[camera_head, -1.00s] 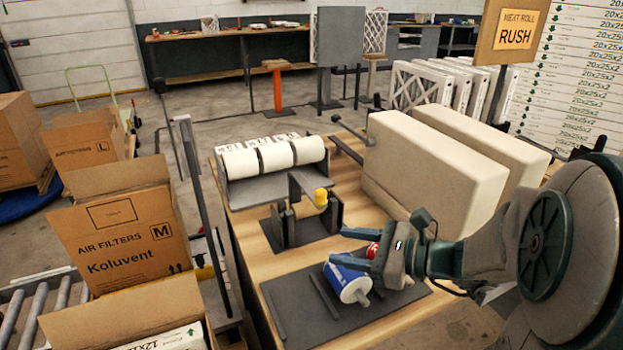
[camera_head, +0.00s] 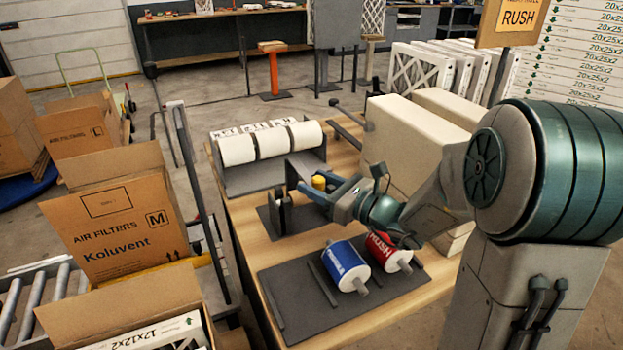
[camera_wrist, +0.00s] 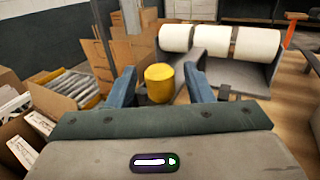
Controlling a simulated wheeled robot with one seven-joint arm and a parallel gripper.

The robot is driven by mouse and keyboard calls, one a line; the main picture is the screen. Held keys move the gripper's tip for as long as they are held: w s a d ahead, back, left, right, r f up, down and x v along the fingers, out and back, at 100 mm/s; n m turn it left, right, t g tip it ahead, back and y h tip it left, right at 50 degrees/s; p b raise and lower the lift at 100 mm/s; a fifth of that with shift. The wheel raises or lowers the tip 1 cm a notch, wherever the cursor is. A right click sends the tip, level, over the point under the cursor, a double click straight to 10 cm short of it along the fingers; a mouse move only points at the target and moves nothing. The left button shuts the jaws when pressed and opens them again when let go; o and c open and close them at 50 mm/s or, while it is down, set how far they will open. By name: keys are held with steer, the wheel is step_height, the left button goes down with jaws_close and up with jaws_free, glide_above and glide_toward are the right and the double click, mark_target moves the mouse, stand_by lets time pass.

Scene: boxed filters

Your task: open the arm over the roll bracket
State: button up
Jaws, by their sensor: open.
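The grey roll bracket (camera_head: 276,215) stands on its dark plate on the wooden bench, in front of the white label rolls. Its arm carries a yellow knob (camera_head: 318,182); my gripper hides most of the arm. My gripper (camera_head: 314,187) is open at the knob. In the wrist view the knob (camera_wrist: 160,83) stands between the two blue fingers, with a visible gap to each side. A blue roll (camera_head: 346,264) and a red roll (camera_head: 386,251) lie on the dark mat (camera_head: 300,312) near the bench front.
White label rolls (camera_head: 271,141) sit in a grey rack behind the bracket. Large beige blocks (camera_head: 410,140) stand right of it, close to my arm. A Koluvent carton (camera_head: 120,225) and a dark post (camera_head: 198,190) are at the left. A RUSH sign (camera_head: 517,20) stands at the back.

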steer(key=shift+x, duration=0.95)
jaws_close()
steer(key=shift+r, duration=0.1)
